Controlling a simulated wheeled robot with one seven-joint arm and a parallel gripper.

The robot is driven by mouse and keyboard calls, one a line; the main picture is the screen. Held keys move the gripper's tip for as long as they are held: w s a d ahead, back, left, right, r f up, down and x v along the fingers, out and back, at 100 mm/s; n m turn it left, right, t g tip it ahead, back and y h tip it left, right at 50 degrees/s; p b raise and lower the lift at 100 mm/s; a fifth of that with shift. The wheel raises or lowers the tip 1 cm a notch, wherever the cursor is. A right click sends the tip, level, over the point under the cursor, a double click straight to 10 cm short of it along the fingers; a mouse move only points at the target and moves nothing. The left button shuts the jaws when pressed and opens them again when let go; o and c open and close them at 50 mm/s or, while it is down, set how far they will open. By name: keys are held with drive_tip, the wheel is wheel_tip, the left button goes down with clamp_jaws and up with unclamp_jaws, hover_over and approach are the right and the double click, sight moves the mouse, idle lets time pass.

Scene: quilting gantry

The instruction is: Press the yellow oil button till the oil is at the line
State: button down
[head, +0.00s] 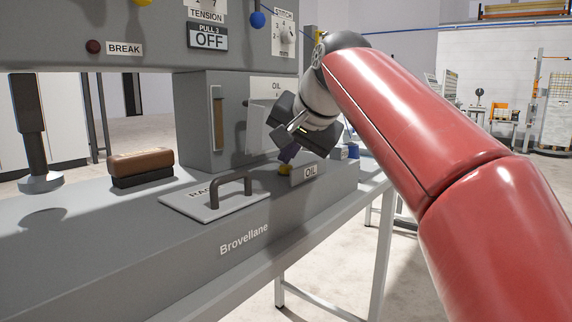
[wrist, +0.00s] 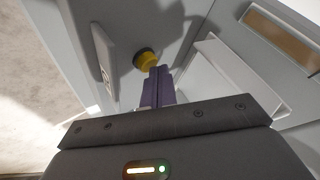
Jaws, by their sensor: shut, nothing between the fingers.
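The yellow oil button (head: 285,169) sits on the grey machine bed beside a small upright OIL plate (head: 310,171). In the wrist view the yellow button (wrist: 148,60) shows as a round cap on a dark collar. My gripper (head: 288,154) is shut and empty, its purple fingers pointing down just above the button; in the wrist view its fingertips (wrist: 160,70) overlap the button's near edge. I cannot tell whether they touch it. A tall gauge (head: 216,118) with a brown strip is on the grey housing; its level and any line are too small to read.
A raised white panel (head: 268,128) under an OIL label stands behind my gripper. A plate with a dark handle (head: 232,187) lies left of the button. A brown-topped block (head: 141,165) sits further left. The bed's front edge is close by.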

sight(288, 167)
drive_tip(key=shift+r, duration=0.1)
idle(0.3)
drive_tip(key=shift+r+p, duration=0.8)
drive_tip(key=shift+p, duration=0.3)
wheel_tip(288, 167, up, 3)
drive_tip(key=p, duration=0.3)
drive_tip(key=shift+r, duration=1)
drive_tip(key=shift+s, duration=0.1)
